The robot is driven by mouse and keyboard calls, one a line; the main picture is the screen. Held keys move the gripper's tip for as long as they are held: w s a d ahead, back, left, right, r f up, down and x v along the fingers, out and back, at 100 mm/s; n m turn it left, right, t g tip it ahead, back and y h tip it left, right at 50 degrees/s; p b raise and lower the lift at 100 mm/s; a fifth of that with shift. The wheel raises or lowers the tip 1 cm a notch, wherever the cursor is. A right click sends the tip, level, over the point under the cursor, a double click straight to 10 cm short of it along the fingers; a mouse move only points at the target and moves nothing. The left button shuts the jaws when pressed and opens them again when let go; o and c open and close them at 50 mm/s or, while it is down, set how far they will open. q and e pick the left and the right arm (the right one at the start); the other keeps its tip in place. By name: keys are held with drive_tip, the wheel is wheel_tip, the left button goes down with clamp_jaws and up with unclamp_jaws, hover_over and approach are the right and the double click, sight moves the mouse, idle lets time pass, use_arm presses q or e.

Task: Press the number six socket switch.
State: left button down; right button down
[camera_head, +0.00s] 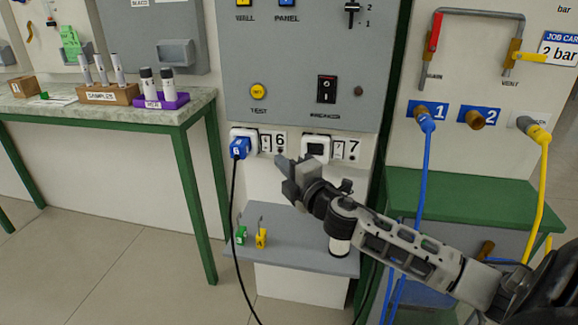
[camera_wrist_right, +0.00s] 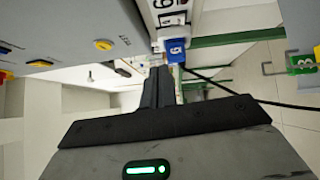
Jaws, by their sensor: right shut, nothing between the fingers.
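The number six socket (camera_head: 240,134) is on the lower part of the grey wall panel, with a blue plug (camera_head: 240,148) in it. Its small switch (camera_head: 265,143) sits between the plug and the "6" label (camera_head: 280,141). My right gripper (camera_head: 281,161) is shut and empty, its tips just below the label and right of the switch. I cannot tell whether they touch the panel. In the right wrist view the shut fingers (camera_wrist_right: 157,88) point towards the socket strip (camera_wrist_right: 172,14) and the blue plug (camera_wrist_right: 175,49). The switch position is too small to read. My left gripper is not in view.
The number seven socket (camera_head: 316,147) is just to the right, with its own switch (camera_head: 338,149). A black cord (camera_head: 233,210) hangs from the plug. A bench (camera_head: 190,108) stands left.

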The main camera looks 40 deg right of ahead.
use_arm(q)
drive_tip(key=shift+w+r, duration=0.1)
use_arm(e)
drive_tip(key=shift+s, duration=0.85)
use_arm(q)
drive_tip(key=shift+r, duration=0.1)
use_arm(e)
drive_tip(key=s+a+f+m+g+y+p, duration=0.2)
drive_tip(key=s+a+f+m+g+p, duration=0.2)
drive_tip(key=s+a+f+m, duration=0.45)
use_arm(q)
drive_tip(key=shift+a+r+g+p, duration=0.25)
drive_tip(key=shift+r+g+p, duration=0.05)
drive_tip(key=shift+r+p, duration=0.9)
use_arm(e)
drive_tip(key=s+a+f+m+g+y, duration=0.1)
drive_tip(key=s+a+f+m+g, duration=0.1)
drive_tip(key=s+a, duration=0.4)
drive_tip(key=s+a+f+m+g+y, duration=0.1)
drive_tip(key=s+a+f+m, duration=0.3)
drive_tip(key=s+a, duration=0.3)
drive_tip(key=shift+s+a+f+m+g+y, duration=0.25)
drive_tip(key=shift+a+m+g, duration=0.2)
drive_tip(key=shift+m, duration=0.3)
